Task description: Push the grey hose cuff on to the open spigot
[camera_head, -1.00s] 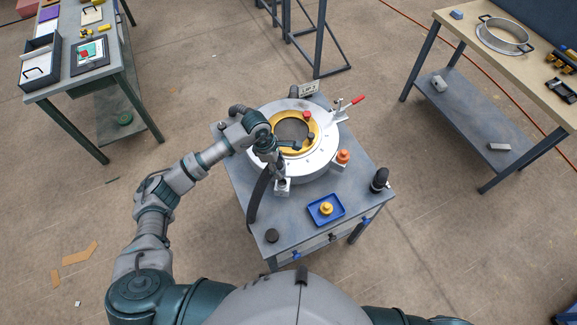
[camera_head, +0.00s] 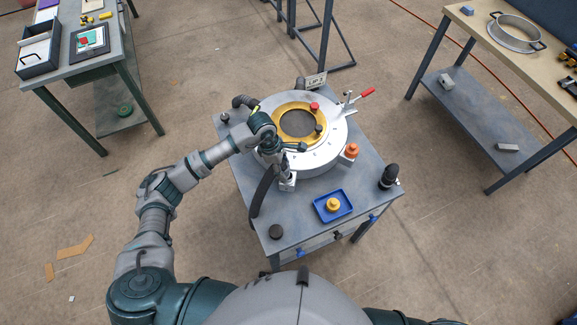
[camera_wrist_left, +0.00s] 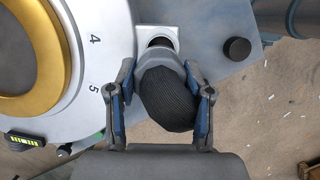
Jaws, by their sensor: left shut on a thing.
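My left gripper (camera_wrist_left: 160,100) is shut on the black ribbed hose (camera_wrist_left: 168,97), with a finger on either side of it. The grey cuff (camera_wrist_left: 158,60) sits at the hose end, just past the fingertips. The cuff points at the open spigot (camera_wrist_left: 158,42), a dark round mouth on a white square block. The cuff partly covers the mouth; I cannot tell whether they touch. In the head view, my left gripper (camera_head: 284,168) is above the spigot block (camera_head: 288,184) at the ring's front, and the hose (camera_head: 262,192) curves down beside it. My right gripper is out of view.
The white ring housing (camera_head: 325,152) with a gold inner ring stands behind the spigot. An orange-capped spigot (camera_head: 351,151), a black elbow (camera_head: 389,177), a blue tray (camera_head: 346,213) with a yellow part and a black cap (camera_head: 276,231) are nearby. The table front is partly clear.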

